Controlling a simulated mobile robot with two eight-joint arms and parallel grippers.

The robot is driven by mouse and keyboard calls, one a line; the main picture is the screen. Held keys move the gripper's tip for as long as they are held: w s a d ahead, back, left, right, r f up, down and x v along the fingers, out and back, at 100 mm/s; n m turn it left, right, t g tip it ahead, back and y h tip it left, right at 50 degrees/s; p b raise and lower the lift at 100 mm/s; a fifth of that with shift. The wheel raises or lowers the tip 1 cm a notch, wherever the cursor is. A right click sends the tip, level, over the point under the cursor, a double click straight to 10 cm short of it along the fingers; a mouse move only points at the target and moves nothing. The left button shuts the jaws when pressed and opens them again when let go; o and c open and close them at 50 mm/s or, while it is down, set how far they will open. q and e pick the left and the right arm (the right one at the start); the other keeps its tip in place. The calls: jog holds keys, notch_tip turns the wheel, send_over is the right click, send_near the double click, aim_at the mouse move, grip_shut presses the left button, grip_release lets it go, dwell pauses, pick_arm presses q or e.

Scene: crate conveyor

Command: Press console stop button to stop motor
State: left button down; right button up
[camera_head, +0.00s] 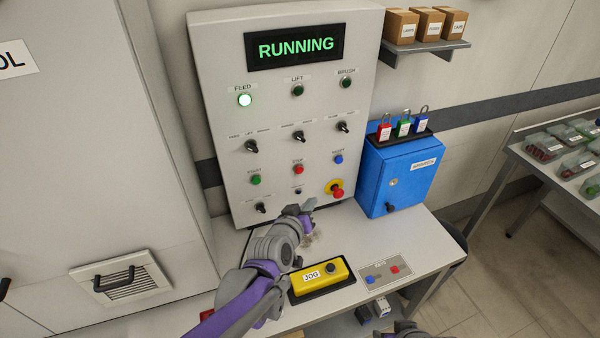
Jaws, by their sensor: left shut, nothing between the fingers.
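The console (221,70) is an upright light-grey panel, and its display (296,46) reads RUNNING in green. The red stop button (298,169) sits in the panel's middle, between the green start button (256,180) and a blue button (339,159). A larger red mushroom button (337,193) on a yellow base is at lower right. The feed lamp (245,100) glows; the lift and third lamps are dark green. My left gripper (309,206) is shut and empty, in front of the panel's lower edge, below the stop button and apart from it. My right gripper's fingers are not visible.
A yellow JOG box (322,279) and a small grey plate with buttons (387,273) lie on the table. A blue box (403,172) with padlocks on top stands right of the console. Several toggle switches are on the panel. A vented cabinet (90,150) fills the left.

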aim_at(299, 170)
pick_arm(q)
jog(key=shift+w+d+t, duration=0.3)
jog(key=shift+w+d, duration=0.25)
jog(key=shift+w, duration=0.05)
jog(key=w+a+p, duration=0.3)
jog(key=w+p, duration=0.2)
jog(key=w, duration=0.3)
jog(key=shift+a, duration=0.25)
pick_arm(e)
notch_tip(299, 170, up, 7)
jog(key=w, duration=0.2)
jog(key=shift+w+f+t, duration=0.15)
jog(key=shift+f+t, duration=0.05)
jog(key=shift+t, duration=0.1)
pick_arm(q)
jog(key=shift+w, duration=0.2)
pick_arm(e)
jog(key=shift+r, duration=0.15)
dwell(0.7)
